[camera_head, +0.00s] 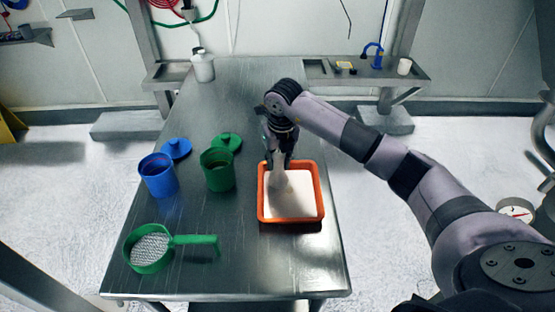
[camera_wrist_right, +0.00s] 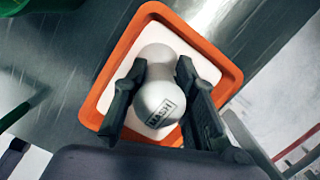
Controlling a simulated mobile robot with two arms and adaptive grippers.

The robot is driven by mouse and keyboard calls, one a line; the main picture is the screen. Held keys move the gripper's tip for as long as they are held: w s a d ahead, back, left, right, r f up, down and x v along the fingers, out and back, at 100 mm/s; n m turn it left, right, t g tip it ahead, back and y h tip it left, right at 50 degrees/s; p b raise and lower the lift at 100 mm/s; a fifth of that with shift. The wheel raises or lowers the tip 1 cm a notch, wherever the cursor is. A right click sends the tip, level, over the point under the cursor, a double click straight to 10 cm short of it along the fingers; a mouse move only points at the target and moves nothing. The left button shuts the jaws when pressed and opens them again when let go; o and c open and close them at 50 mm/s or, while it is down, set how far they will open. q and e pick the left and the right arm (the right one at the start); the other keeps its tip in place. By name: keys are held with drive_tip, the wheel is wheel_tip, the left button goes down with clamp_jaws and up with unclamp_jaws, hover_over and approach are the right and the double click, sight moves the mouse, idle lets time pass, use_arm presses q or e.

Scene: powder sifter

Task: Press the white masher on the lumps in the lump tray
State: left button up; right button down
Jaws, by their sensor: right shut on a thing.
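The orange lump tray (camera_head: 292,226) lies on the right side of the metal table, with a layer of white powder (camera_head: 308,197) in it. Single lumps cannot be made out. My right gripper (camera_head: 280,160) is over the tray's back left part, pointing down, and shut on the white masher (camera_head: 279,178). In the right wrist view the masher (camera_wrist_right: 158,98) shows its rounded top and a "MASH" label between the two fingers (camera_wrist_right: 160,66), inside the tray's rim (camera_wrist_right: 103,84). The masher's lower end seems to be at the powder; its contact is hidden. My left gripper is not in view.
Left of the tray stand a green container (camera_head: 218,172) and a blue container (camera_head: 158,178), their lids (camera_head: 228,141) (camera_head: 176,148) behind them. A green sieve (camera_head: 150,250) lies at the front left. A white bottle (camera_head: 203,67) stands at the back.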

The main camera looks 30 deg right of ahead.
drive_tip(key=shift+f+b, duration=0.3)
drive_tip(key=shift+f, duration=0.1)
idle(0.4)
drive_tip(key=shift+r+p, duration=2.35)
drive_tip(key=shift+r, duration=1.5)
